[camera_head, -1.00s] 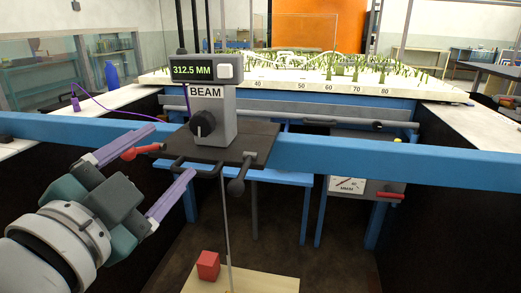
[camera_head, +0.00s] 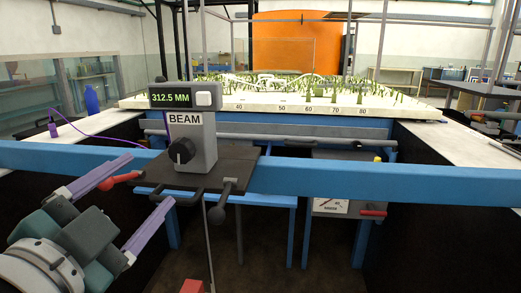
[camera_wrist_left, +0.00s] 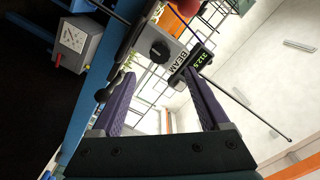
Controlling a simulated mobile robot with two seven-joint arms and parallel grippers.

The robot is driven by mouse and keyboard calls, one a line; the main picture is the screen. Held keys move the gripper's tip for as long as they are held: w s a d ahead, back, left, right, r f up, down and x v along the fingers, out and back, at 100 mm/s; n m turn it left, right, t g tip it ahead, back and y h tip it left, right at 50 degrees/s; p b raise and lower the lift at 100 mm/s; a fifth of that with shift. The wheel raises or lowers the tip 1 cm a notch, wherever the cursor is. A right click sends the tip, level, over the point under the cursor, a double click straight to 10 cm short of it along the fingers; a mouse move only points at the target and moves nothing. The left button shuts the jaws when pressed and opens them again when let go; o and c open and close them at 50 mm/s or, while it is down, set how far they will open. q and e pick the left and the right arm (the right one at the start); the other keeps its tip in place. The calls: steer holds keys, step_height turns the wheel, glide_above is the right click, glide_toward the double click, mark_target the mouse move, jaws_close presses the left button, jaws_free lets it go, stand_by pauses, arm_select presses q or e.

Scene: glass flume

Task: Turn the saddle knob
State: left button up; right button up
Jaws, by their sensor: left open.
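The saddle is a grey block marked BEAM (camera_head: 195,135) on a dark plate that sits across the blue beam. Its black round knob with a pale pointer mark (camera_head: 181,150) is on the front face; the knob also shows in the left wrist view (camera_wrist_left: 160,50). A display on top (camera_head: 185,98) reads 312.5 MM. My left gripper (camera_head: 150,180) is open, its two purple fingers apart and empty, in front of and lower left of the knob. In the left wrist view the knob appears beyond the gap between the fingers (camera_wrist_left: 160,80). My right gripper is not in view.
A red-tipped lever (camera_head: 119,181) lies close to the upper finger. A dark-knobbed lever (camera_head: 217,214) hangs at the plate's front right. The blue beam (camera_head: 350,183) runs across the flume. A red block (camera_head: 192,286) is at the bottom edge. A model landscape (camera_head: 280,88) stands behind.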

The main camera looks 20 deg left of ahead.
mark_target(177, 152)
arm_select(q)
steer(key=w+a+n, duration=0.1)
steer(key=w+n, duration=0.2)
steer(key=n, duration=0.3)
steer(key=w+n+b, duration=0.1)
steer(key=w+n, duration=0.2)
steer(key=n, duration=0.3)
steer(key=w+a+n, duration=0.1)
steer(key=w+n, duration=0.3)
steer(key=n, duration=0.2)
steer(key=shift+a+r, duration=0.15)
steer(key=shift+a, duration=0.15)
jaws_close()
steer(key=shift+r+m, duration=0.1)
steer(key=shift+m, duration=0.2)
